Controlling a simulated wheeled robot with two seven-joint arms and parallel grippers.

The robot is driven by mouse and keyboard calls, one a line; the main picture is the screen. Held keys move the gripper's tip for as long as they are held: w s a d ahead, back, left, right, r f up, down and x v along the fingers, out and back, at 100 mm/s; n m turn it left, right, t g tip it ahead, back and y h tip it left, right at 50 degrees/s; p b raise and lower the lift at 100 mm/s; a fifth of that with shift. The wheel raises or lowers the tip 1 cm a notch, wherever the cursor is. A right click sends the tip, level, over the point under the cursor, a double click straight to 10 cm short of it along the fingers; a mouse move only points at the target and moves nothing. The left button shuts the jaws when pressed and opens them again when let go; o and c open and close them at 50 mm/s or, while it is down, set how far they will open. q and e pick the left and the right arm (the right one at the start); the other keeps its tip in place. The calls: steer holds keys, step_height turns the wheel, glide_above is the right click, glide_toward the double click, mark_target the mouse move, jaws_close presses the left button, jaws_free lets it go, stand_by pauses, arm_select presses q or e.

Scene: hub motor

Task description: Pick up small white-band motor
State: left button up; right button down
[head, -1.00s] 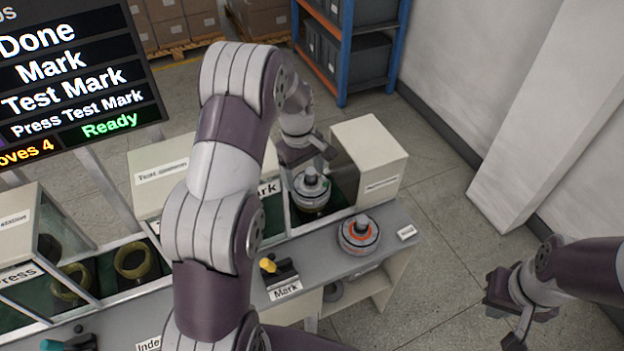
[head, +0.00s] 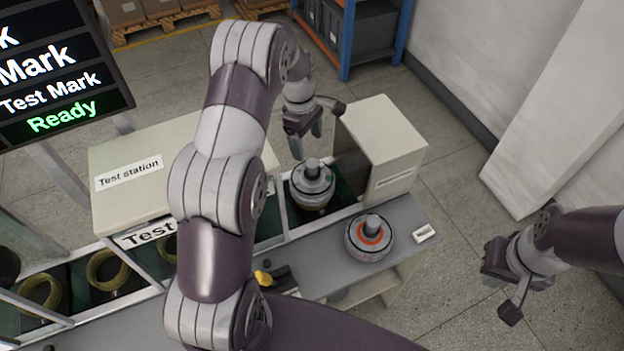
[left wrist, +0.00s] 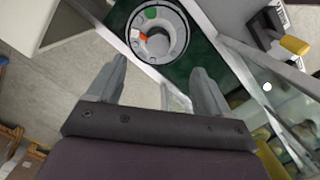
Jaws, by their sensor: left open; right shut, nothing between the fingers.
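A grey-white motor (head: 312,186) with a central shaft and a small green mark stands in a green-lined bay of the bench. In the left wrist view this motor (left wrist: 157,30) shows from above, beyond the fingertips, with green and orange-red marks. My left gripper (head: 308,138) is open and empty, above and behind this motor, apart from it; its two fingers (left wrist: 160,72) are spread in the left wrist view. A second motor (head: 369,238) with an orange ring stands on the grey bench top. My right gripper (head: 508,300) is shut and empty at the far right, off the bench.
A cream housing (head: 385,150) stands right of the bay. The test station box (head: 130,165) is left, partly behind my left arm. Ring-shaped parts (head: 108,268) lie in bays at left. A yellow-knobbed lever (head: 263,278) is at the front. Floor right of the bench is clear.

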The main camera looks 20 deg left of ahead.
mark_target(312, 163)
arm_select(q)
steer(key=f, duration=0.2)
steer(key=f+p, duration=0.1)
steer(key=f, duration=0.1)
steer(key=shift+d+f, duration=0.2)
steer(key=shift+f, duration=0.2)
steer(key=shift+d+f+p, duration=0.15)
steer(key=shift+f+p, duration=0.2)
steer(key=shift+p, duration=0.15)
steer(key=f, duration=0.1)
steer(key=f+p, duration=0.1)
steer(key=f, duration=0.1)
steer(key=f+p, duration=0.1)
steer(key=shift+d+f, duration=0.15)
steer(key=shift+d, duration=0.15)
steer(key=shift+w+f, duration=0.2)
steer(key=shift+f, duration=0.15)
steer(key=shift+s+r, duration=0.1)
steer(key=shift+s, duration=0.05)
steer(key=c, duration=1)
jaws_close()
steer(key=shift+w+r, duration=0.1)
steer(key=shift+w, duration=0.1)
